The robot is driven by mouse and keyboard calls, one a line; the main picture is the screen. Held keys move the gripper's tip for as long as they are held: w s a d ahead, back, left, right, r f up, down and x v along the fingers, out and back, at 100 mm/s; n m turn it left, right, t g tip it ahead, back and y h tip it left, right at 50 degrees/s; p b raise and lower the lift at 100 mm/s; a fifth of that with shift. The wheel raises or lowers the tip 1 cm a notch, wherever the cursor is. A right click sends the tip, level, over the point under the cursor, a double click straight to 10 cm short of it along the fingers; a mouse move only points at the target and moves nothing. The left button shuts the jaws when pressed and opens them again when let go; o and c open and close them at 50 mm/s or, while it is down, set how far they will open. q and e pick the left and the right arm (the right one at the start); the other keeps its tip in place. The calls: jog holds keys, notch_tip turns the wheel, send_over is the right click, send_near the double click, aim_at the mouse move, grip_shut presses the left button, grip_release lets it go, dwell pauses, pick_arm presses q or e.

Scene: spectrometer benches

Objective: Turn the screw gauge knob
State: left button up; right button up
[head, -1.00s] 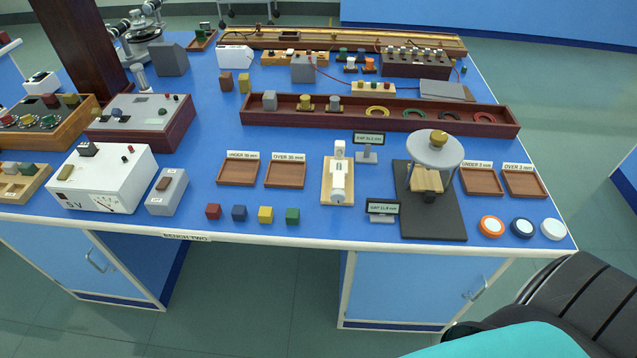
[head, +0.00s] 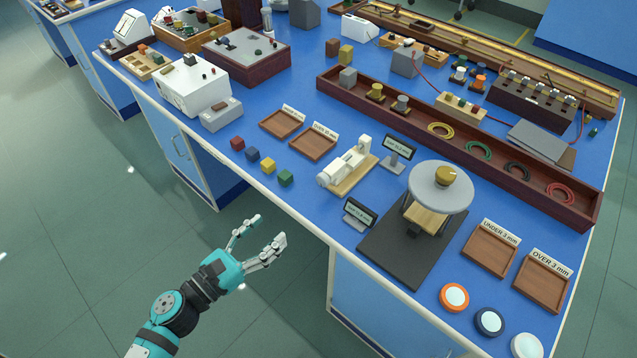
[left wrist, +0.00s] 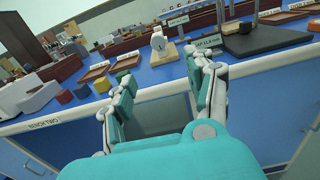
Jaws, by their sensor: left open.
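The white screw gauge (head: 350,161) stands on a small wooden base near the front edge of the blue bench. Its knob end (head: 326,179) faces the front left. In the left wrist view the gauge (left wrist: 160,44) shows beyond the fingers, near the top middle. My left gripper (head: 263,231) is open and empty. It is in front of the bench edge, apart from the gauge and to its lower left in the head view. The left wrist view shows both fingers (left wrist: 162,75) spread, with nothing between them. My right gripper is not in view.
Small coloured cubes (head: 252,154) lie left of the gauge, near the bench edge. Two display stands (head: 358,214) (head: 398,149) and a round-topped instrument (head: 440,187) are to its right. Wooden trays (head: 313,142) lie behind the cubes. The floor (head: 110,220) before the bench is clear.

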pick_arm(q)
jog(key=p, duration=0.2)
send_near(321, 183)
jog(key=p+x, duration=0.1)
jog(key=x, duration=0.6)
jog(key=shift+w+r+p, duration=0.1)
jog(key=shift+p, duration=0.2)
jog(key=shift+x, duration=0.8)
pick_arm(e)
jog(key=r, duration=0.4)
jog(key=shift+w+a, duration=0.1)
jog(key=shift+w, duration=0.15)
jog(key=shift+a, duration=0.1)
pick_arm(q)
jog(key=c, duration=0.7)
grip_shut()
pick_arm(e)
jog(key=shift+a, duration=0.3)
